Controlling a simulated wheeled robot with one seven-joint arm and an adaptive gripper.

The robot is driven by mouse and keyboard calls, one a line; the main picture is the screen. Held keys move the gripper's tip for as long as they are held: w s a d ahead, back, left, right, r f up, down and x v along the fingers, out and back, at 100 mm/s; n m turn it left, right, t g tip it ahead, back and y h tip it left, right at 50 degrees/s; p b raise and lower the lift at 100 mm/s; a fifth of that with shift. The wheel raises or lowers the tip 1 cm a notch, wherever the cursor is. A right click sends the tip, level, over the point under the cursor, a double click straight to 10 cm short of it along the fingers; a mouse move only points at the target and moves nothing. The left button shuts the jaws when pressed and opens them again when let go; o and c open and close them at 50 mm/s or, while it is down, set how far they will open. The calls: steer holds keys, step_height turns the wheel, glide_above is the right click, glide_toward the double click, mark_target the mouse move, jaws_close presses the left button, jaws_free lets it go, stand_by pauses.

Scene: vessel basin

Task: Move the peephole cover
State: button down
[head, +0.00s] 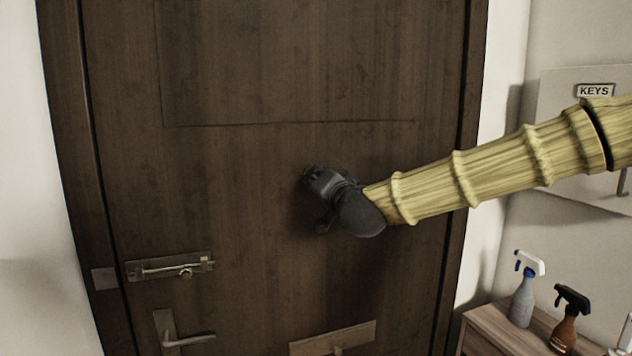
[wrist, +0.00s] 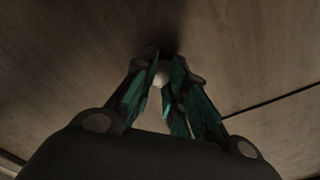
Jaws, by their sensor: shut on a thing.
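My gripper (head: 312,181) is at the dark wooden door (head: 240,160), just below its upper panel groove. In the wrist view the two green-lined fingers (wrist: 166,80) are close together at the door face, with a small pale rounded piece between them, which looks like the peephole cover (wrist: 161,73). The fingers are shut on it. In the head view the gripper hides the cover and the peephole. I cannot tell how far the cover is turned.
A slide bolt (head: 170,266) and a lever handle (head: 185,340) are on the door's left side. A mail slot (head: 332,338) is below my gripper. A wooden cabinet (head: 483,335) at right bears a grey spray bottle (head: 523,300) and a brown one (head: 565,332). A keys board (head: 560,120) hangs on the right wall.

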steer(key=shift+f, duration=0.15)
steer(key=c, duration=1.4)
jaws_free()
steer(key=shift+o, duration=0.2)
steer(key=v, duration=1.2)
